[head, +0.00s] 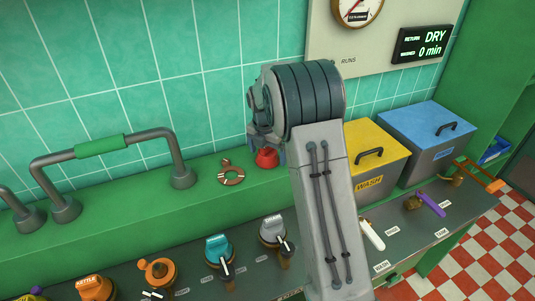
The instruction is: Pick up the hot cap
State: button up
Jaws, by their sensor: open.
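A small red cap (267,158) sits on the green ledge below the tiled wall, left of my arm. It is the only red cap-like thing in view, and I can read no "hot" mark on it. My gripper (266,146) is open and points down right over the red cap. Its fingers come down at the cap's upper sides, partly hidden by my arm. I cannot tell whether they touch the cap.
A brown ring-shaped part (231,176) lies on the ledge to the left. A pipe rail with a green grip (100,146) stands farther left. Yellow (376,150) and blue (428,125) bins stand right.

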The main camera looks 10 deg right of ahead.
jog(key=c, duration=1)
jog(key=shift+r, duration=0.15)
jog(key=shift+w+r, duration=0.1)
jog(key=shift+r, duration=0.1)
notch_tip(320, 180, up, 4)
jog(key=shift+d+f+b, duration=0.15)
jog(key=shift+b, duration=0.55)
jog(key=s+d+r, duration=0.2)
jog(key=d, duration=0.1)
jog(key=s+d+r+b, duration=0.1)
jog(key=s+d+r, duration=0.1)
jog(key=d, duration=0.1)
jog(key=s+d+r+b, duration=0.1)
jog(key=s+d+r, duration=0.1)
jog(key=d, duration=0.1)
jog(key=shift+s+d+r, duration=0.1)
jog(key=shift+d+r, duration=0.25)
jog(key=shift+d, duration=0.05)
